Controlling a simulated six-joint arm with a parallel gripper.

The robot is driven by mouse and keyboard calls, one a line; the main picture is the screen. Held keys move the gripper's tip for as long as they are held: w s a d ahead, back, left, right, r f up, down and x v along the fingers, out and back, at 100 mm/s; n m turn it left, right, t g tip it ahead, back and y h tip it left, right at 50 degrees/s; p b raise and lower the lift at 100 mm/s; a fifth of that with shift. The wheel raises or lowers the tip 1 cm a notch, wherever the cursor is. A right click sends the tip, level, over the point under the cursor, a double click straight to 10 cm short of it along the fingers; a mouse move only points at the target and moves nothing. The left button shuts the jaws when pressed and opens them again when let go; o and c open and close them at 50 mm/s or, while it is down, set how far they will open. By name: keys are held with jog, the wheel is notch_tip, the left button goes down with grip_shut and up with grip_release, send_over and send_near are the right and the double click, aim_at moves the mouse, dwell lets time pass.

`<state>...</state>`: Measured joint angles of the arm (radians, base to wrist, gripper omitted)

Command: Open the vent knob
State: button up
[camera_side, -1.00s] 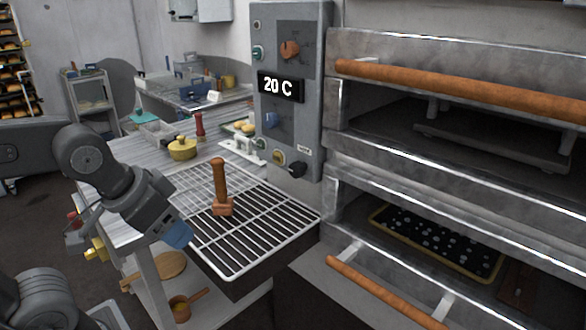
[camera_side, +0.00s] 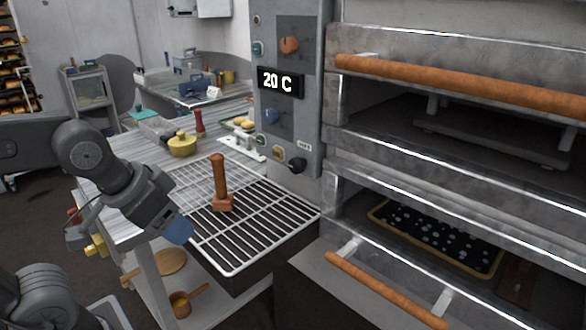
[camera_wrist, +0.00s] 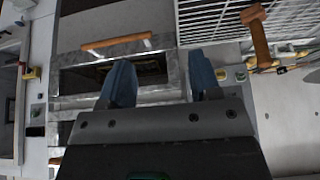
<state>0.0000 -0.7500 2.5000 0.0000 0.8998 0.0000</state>
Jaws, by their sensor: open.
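The grey control panel (camera_side: 262,135) stands left of the ovens in the side view. A black knob (camera_side: 297,166) sits at its lower right under a small white label (camera_side: 304,147) too small to read surely. I cannot tell for certain which is the vent knob. My gripper (camera_side: 178,232) hangs at the front left of the rack, well apart from the panel. In the wrist view my gripper (camera_wrist: 162,78) shows two blue fingers spread apart with nothing between them.
A wire rack (camera_side: 270,225) with a wooden-handled tool (camera_side: 219,185) lies between my gripper and the panel. Wooden oven handles (camera_side: 385,290) stick out at the right. A yellow pot (camera_side: 182,146) and red mill (camera_side: 198,123) stand on the table.

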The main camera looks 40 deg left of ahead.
jog(key=shift+o, duration=0.7)
jog(key=shift+w+a, duration=0.1)
jog(key=shift+w, duration=0.15)
jog(key=shift+o, duration=0.2)
jog(key=w+a+f+t, duration=0.1)
jog(key=w+a+t, duration=0.1)
jog(key=w, duration=0.6)
jog(key=w+a+f+t+y, duration=0.1)
jog(key=w+a+f+t, duration=0.1)
jog(key=w, duration=0.6)
jog(key=shift+a+f+t, duration=0.15)
jog(key=shift+a+t, duration=0.4)
jog(key=shift+t, duration=0.35)
jog(key=t+h, duration=0.1)
jog(key=t, duration=0.6)
send_near(293, 166)
jog(key=w, duration=1.1)
jog(key=shift+r, duration=0.25)
